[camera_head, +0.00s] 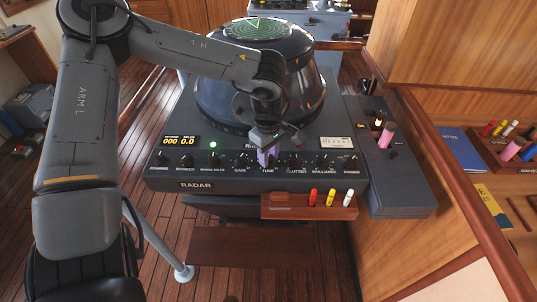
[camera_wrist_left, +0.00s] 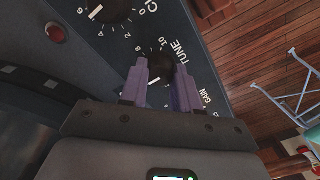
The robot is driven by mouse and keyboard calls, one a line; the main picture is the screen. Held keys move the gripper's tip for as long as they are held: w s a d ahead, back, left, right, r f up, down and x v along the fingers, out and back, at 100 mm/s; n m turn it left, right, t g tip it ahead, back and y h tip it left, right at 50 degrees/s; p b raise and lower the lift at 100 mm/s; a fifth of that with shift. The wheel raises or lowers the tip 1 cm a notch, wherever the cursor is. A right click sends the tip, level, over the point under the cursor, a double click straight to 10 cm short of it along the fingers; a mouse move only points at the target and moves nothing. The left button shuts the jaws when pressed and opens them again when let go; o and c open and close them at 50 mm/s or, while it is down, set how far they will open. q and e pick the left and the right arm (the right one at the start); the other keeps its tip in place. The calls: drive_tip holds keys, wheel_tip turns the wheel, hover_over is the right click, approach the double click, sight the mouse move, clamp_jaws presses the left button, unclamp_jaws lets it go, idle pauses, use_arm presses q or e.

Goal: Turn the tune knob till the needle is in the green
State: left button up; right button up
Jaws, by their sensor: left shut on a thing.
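The tune knob (camera_wrist_left: 160,67) is a dark round knob on the radar panel (camera_head: 210,185), with TUNE printed beside it. My left gripper (camera_head: 266,157) reaches down to it from above. Its purple fingertips also show in the left wrist view (camera_wrist_left: 161,87), one on each side of the knob, shut on it. In the head view the fingers hide most of the knob. A small white meter (camera_head: 337,143) with a coloured scale sits at the right of the panel. Its needle is too small to read. My right gripper is in neither view.
The gain knob (camera_head: 241,160) and the clutter knob (camera_head: 295,160) flank the tune knob closely. The radar dome (camera_head: 255,85) rises behind. A wooden pen tray (camera_head: 280,207) with several pens hangs at the front edge. A side console (camera_head: 390,165) with levers stands at right.

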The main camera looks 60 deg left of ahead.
use_arm(q)
drive_tip(key=n+b, duration=0.1)
drive_tip(key=n, duration=0.1)
drive_tip(key=shift+n+b, duration=0.3)
drive_tip(key=shift+n, duration=0.1)
drive_tip(key=n+b, duration=0.1)
drive_tip(key=n, duration=0.3)
drive_tip(key=shift+n, duration=0.3)
drive_tip(key=n+b, duration=0.1)
drive_tip(key=n, duration=0.3)
drive_tip(key=shift+b, duration=0.35)
drive_tip(key=shift+n+b, duration=0.35)
drive_tip(key=shift+n, duration=1.75)
drive_tip(key=shift+r, duration=0.1)
drive_tip(key=o, duration=1.1)
drive_tip(key=shift+c, duration=0.2)
drive_tip(key=shift+r, duration=0.1)
